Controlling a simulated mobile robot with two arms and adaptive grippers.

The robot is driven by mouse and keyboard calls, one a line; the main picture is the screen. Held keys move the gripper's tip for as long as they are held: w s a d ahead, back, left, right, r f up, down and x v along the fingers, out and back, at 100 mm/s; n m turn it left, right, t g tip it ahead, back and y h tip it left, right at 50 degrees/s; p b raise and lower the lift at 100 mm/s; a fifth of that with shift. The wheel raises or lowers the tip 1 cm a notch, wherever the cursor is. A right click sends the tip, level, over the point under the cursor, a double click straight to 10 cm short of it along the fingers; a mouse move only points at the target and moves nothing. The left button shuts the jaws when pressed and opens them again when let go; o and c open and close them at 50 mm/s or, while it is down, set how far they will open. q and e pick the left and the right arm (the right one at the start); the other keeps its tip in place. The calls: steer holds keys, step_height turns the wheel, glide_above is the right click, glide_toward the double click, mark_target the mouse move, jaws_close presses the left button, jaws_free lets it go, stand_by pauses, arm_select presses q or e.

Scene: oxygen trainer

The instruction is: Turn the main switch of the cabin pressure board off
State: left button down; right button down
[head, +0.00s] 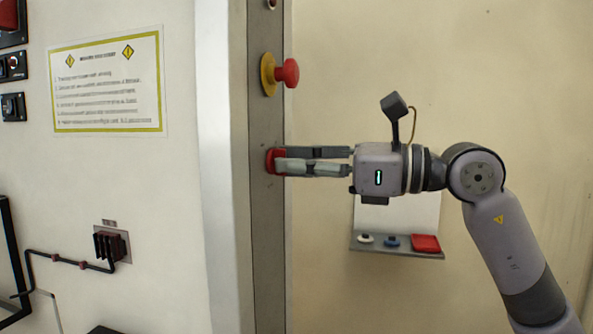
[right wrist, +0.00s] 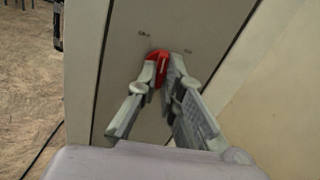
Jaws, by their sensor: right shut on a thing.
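A red switch (head: 272,161) sits on the grey metal post, below a red mushroom button. My right gripper (head: 282,161) comes in from the right, with its fingers pointing left and their tips at the red switch. In the right wrist view the right gripper (right wrist: 164,80) is shut on the red switch (right wrist: 157,57), whose top edge shows between and above the fingertips. The fingers hide much of the switch, so its exact turn angle cannot be told. My left gripper is in neither view.
A red mushroom button (head: 290,73) on a yellow base sticks out of the grey post (head: 265,230) above the gripper. A small shelf (head: 400,252) with a red block (head: 425,243) is below the right gripper. A yellow-framed notice (head: 107,84) hangs on the left panel.

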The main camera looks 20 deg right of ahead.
steer(key=shift+f+n+b, duration=0.1)
steer(key=shift+n+b, duration=0.8)
steer(key=shift+n, duration=2.8)
steer(key=c, duration=1.7)
jaws_free()
steer(key=v, duration=1.2)
